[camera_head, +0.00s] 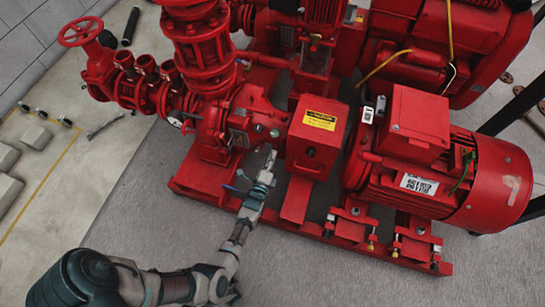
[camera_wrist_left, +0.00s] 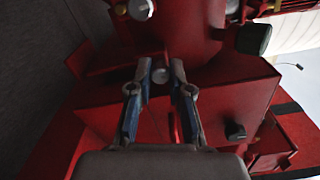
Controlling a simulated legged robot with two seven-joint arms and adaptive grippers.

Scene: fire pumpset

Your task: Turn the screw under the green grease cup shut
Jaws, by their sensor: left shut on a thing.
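The screw is mostly hidden by the fingers in the head view. A small dark greenish round cap (camera_head: 274,132), which may be the grease cup, sits just above the fingertips. A dark greenish knob (camera_wrist_left: 253,39) shows at upper right in the wrist view; I cannot tell if it is the same part. My right gripper is not in view.
The red coupling guard with a yellow label (camera_head: 319,121) stands right of the gripper, and the red motor (camera_head: 440,180) is further right. The red base frame (camera_head: 205,190) runs below. Grey floor (camera_head: 290,260) in front is clear. A wrench (camera_head: 104,125) lies at left.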

